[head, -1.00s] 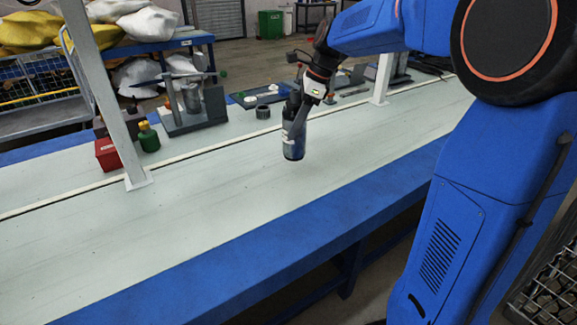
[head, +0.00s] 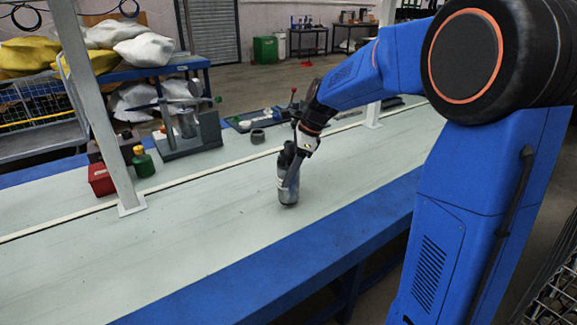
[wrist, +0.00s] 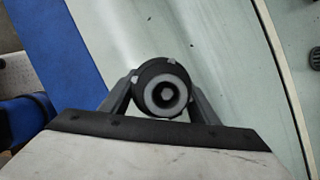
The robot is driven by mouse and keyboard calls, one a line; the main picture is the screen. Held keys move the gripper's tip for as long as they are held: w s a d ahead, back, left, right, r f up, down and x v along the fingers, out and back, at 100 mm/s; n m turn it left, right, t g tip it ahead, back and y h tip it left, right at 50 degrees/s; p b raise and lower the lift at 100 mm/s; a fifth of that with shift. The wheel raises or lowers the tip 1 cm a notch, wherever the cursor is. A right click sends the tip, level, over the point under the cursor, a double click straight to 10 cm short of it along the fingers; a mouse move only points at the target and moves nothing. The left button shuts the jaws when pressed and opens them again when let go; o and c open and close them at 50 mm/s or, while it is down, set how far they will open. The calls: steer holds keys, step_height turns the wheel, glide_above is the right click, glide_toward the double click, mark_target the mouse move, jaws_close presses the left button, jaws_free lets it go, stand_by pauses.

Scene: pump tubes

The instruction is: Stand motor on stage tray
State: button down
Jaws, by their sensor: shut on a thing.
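The motor (head: 287,186) is a dark cylinder held upright, low over the pale bench top. I cannot tell whether its lower end touches the bench. My gripper (head: 292,168) is shut on it from above and to the right. In the wrist view the motor (wrist: 164,88) shows end-on as a dark ring with a pale inner ring, between the two fingers of my gripper (wrist: 160,100). The stage tray may be the dark flat tray (head: 250,120) with small parts at the back of the bench, behind my gripper; I cannot tell for sure.
A grey press-like fixture (head: 190,135) stands at the back left. A green bottle (head: 143,162) and a red box (head: 101,180) are beside a white post (head: 95,110). A dark ring-shaped part (head: 257,136) lies near the tray. The front bench top (head: 180,255) is clear.

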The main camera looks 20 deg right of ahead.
steer(key=shift+f, duration=0.75)
steer(key=shift+f, duration=0.1)
steer(key=c, duration=0.7)
jaws_free()
steer(key=shift+f, duration=0.1)
steer(key=shift+o, duration=0.2)
